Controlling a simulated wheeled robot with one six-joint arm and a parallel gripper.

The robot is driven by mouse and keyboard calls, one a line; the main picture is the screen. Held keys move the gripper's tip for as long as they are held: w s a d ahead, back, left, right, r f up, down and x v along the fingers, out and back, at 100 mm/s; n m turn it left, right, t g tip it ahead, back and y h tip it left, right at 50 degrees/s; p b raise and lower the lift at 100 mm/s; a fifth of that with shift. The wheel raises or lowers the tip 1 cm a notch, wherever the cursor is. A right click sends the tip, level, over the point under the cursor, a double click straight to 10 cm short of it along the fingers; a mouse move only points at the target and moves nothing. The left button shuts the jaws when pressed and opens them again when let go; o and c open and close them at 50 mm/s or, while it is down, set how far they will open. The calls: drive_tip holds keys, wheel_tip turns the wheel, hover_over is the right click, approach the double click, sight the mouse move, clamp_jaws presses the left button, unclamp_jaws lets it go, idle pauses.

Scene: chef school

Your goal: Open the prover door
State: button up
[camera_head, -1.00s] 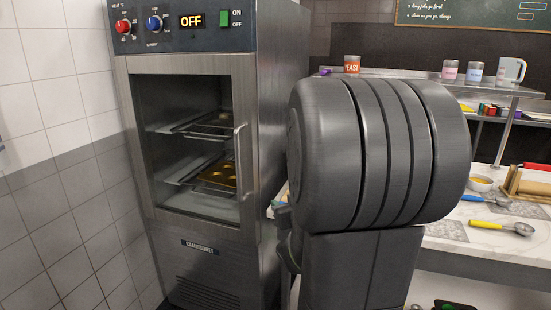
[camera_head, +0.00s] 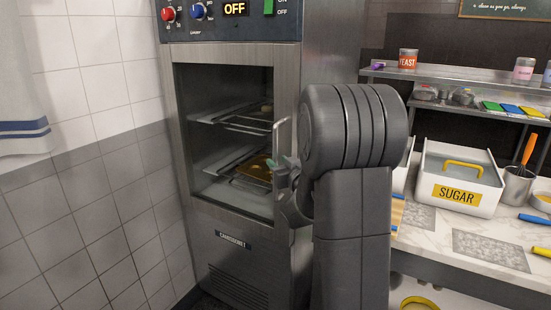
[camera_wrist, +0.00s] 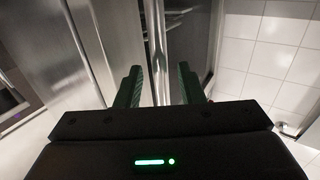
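The steel prover has a glass door (camera_head: 225,120) that looks closed, with trays on racks behind the glass. Its vertical bar handle (camera_head: 278,137) is on the door's right side. My gripper (camera_head: 277,168) is at the lower part of this handle, partly hidden by my own arm. In the wrist view the two green fingers of my gripper (camera_wrist: 158,84) are apart. The handle (camera_wrist: 155,35) runs down the picture between them. Whether a finger touches the bar cannot be told.
A control panel (camera_head: 230,18) reading OFF is above the door. A tiled wall (camera_head: 90,140) is at the left. At the right is a counter (camera_head: 435,222) with a SUGAR bin (camera_head: 462,180), below a shelf (camera_head: 455,80). My arm stands between prover and counter.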

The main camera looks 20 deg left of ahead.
drive_tip(key=shift+x, duration=1.4)
drive_tip(key=shift+c, duration=0.4)
clamp_jaws()
